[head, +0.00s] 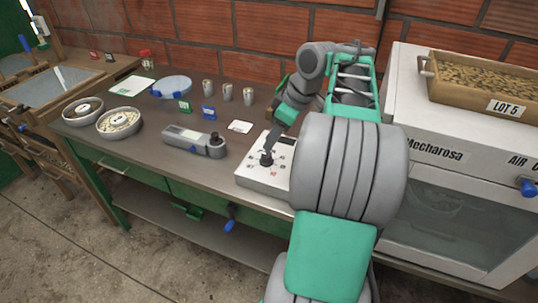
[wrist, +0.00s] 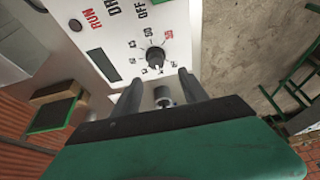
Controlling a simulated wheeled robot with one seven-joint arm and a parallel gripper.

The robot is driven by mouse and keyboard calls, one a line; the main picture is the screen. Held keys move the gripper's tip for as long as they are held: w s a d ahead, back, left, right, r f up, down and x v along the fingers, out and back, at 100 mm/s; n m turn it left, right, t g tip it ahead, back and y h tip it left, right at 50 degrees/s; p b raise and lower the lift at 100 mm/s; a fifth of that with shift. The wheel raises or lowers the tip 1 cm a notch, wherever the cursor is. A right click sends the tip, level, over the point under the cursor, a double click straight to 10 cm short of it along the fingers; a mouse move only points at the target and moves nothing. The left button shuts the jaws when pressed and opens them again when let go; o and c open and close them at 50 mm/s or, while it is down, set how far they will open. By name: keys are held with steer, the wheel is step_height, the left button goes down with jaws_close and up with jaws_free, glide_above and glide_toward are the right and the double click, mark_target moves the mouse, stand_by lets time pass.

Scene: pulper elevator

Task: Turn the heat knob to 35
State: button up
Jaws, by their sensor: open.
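The heat knob (wrist: 155,56) is a small dark dial on a white control panel (wrist: 128,35), with numbers around it, one of them red. Its pointer direction is too small to read surely. My gripper (wrist: 159,82) is open, its two fingers reaching toward the knob, which shows just beyond and between the fingertips. In the head view my gripper (head: 268,151) comes down over the white control box (head: 253,179) at the knob, partly hiding it. Contact between fingers and knob cannot be told.
The box stands on a dark bench (head: 150,125) by the white oven (head: 450,190). A grey handheld meter (head: 190,140), two bowls, several metal cups and small cards lie to the left. A wooden tray (head: 490,100) sits on the oven. The bench's front edge is close.

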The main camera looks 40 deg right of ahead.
mark_target(267, 154)
steer(key=x, duration=0.2)
steer(key=b+x, duration=0.1)
steer(key=x, duration=0.2)
steer(key=b+x, duration=0.1)
steer(key=x, duration=0.1)
steer(key=shift+d+f, duration=0.3)
steer(key=shift+d, duration=0.05)
steer(key=shift+c, duration=0.2)
jaws_close()
